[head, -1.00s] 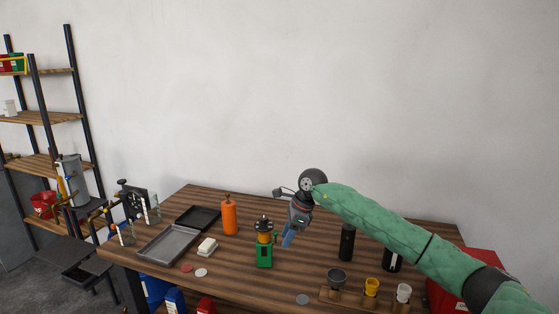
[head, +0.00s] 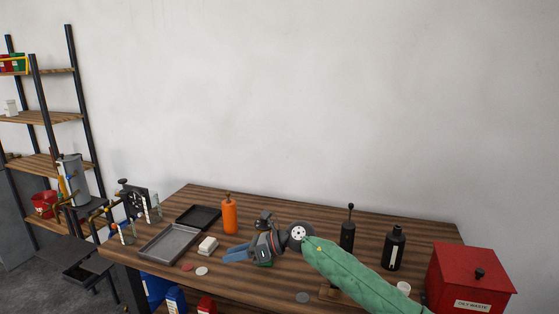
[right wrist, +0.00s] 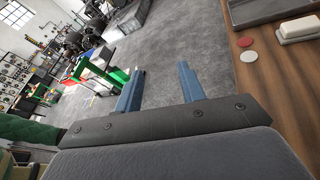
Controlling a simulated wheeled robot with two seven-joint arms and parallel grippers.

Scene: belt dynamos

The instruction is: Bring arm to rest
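My right gripper (head: 236,253) hangs above the front part of the wooden table (head: 330,219) in the head view, its blue fingers pointing left. In the right wrist view its two fingers (right wrist: 158,88) stand apart with nothing between them, above the floor beside the table edge. My green-sleeved right arm comes in from the lower right. The green and black device on the table (head: 264,217) is mostly hidden behind the gripper; only its dark top shows clearly. My left gripper is not in view.
An orange bottle (head: 229,216), grey tray (head: 169,245), black tray (head: 198,216) and whitish block (head: 207,246) stand left of the gripper. A black bottle (head: 394,248) and red oily-waste bin (head: 470,279) stand right. Shelves (head: 45,118) rise at far left.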

